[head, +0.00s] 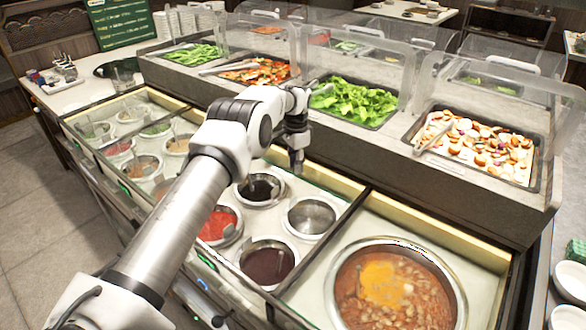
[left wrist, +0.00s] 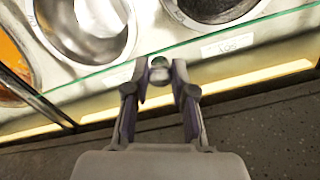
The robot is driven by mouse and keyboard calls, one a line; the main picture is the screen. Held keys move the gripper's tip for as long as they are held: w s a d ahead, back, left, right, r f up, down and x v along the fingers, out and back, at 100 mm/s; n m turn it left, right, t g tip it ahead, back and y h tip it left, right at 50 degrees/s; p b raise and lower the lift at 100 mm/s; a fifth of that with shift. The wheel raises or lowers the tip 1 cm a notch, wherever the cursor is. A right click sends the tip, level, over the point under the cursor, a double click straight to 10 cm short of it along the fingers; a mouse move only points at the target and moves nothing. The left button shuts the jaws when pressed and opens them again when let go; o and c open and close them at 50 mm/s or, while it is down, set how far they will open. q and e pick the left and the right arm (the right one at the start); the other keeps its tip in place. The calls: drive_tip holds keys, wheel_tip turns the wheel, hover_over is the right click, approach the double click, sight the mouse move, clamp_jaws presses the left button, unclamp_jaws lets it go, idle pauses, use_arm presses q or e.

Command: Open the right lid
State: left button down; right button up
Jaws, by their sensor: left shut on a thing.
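My left gripper (head: 297,160) points down at the back edge of the middle sauce section. In the left wrist view my left gripper (left wrist: 160,76) is shut on a small rounded handle (left wrist: 160,99) between its fingertips. Beside it runs the green-tinted edge of a clear glass lid (left wrist: 275,20), over the steel wells. In the head view the glass is hard to make out and the handle is hidden by the gripper. I cannot tell how far the lid is open. My right gripper is not in view.
An empty steel well (head: 311,216), a dark sauce well (head: 267,262) and a red sauce well (head: 218,227) lie near my arm. A large soup pot (head: 394,290) is at front right. Behind stands a raised counter with a lettuce tray (head: 352,102) and clear guards.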

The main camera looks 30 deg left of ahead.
use_arm(q)
drive_tip(key=shift+s+d+f, duration=0.1)
drive_tip(key=shift+f, duration=0.05)
drive_tip(key=c, duration=1.1)
unclamp_jaws()
drive_tip(key=shift+o, duration=0.7)
wheel_tip(320, 180, up, 12)
drive_tip(key=shift+w, duration=0.2)
